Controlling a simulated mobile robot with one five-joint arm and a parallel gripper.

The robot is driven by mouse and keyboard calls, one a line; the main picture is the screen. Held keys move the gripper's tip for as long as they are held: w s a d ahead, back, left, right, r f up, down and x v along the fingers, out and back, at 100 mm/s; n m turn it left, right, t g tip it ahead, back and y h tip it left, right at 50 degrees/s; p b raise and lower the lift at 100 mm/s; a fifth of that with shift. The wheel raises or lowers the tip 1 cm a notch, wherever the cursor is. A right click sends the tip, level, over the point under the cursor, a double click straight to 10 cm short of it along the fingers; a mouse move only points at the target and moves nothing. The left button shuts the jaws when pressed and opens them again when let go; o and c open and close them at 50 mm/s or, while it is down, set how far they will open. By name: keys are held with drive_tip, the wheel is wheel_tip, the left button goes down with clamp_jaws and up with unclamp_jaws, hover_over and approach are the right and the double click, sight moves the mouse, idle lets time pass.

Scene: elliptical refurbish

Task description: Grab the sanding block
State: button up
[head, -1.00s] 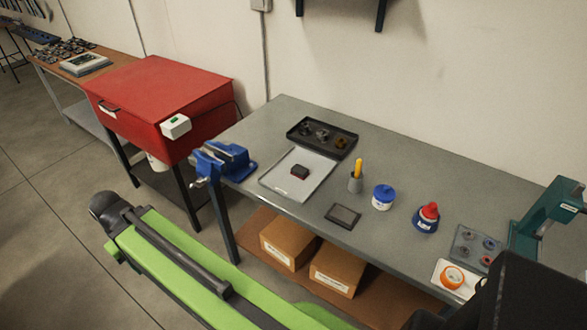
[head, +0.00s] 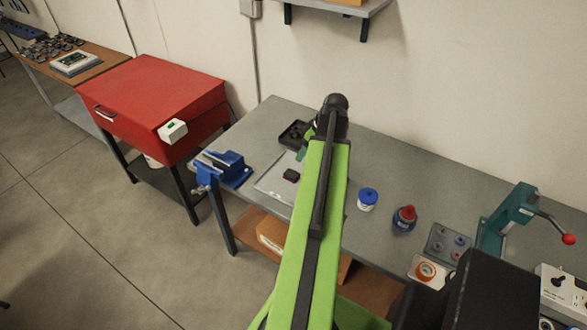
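A small dark block with a reddish lower edge (head: 291,175) lies on a pale flat tray (head: 272,184) on the grey workbench, just left of my arm. It looks like the sanding block, but it is too small to be certain. My green and black arm rises across the middle of the view and covers part of the tray and the bench behind it. My gripper cannot be made out; it is hidden beyond the arm's dark rounded end.
A blue vise (head: 226,168) sits at the bench's left end. A dark parts tray (head: 293,134) lies behind the block, partly covered. Right of my arm stand a blue-lidded jar (head: 368,199), a red-capped bottle (head: 404,218) and a teal press (head: 508,215).

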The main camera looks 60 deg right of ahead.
drive_tip(key=b, duration=1.1)
hover_over(292, 174)
drive_tip(key=s, duration=0.3)
drive_tip(key=f, duration=1.1)
drive_tip(key=shift+w+d+f, duration=0.1)
drive_tip(key=shift+w+f, duration=0.05)
drive_tip(key=shift+w, duration=0.1)
drive_tip(key=shift+w+f+b, duration=0.15)
drive_tip(key=shift+w+b, duration=0.05)
drive_tip(key=shift+b, duration=0.15)
drive_tip(key=b+x, duration=0.5)
drive_tip(key=shift+f, duration=0.2)
drive_tip(key=shift+r, duration=0.2)
drive_tip(key=shift+s, duration=0.1)
clamp_jaws()
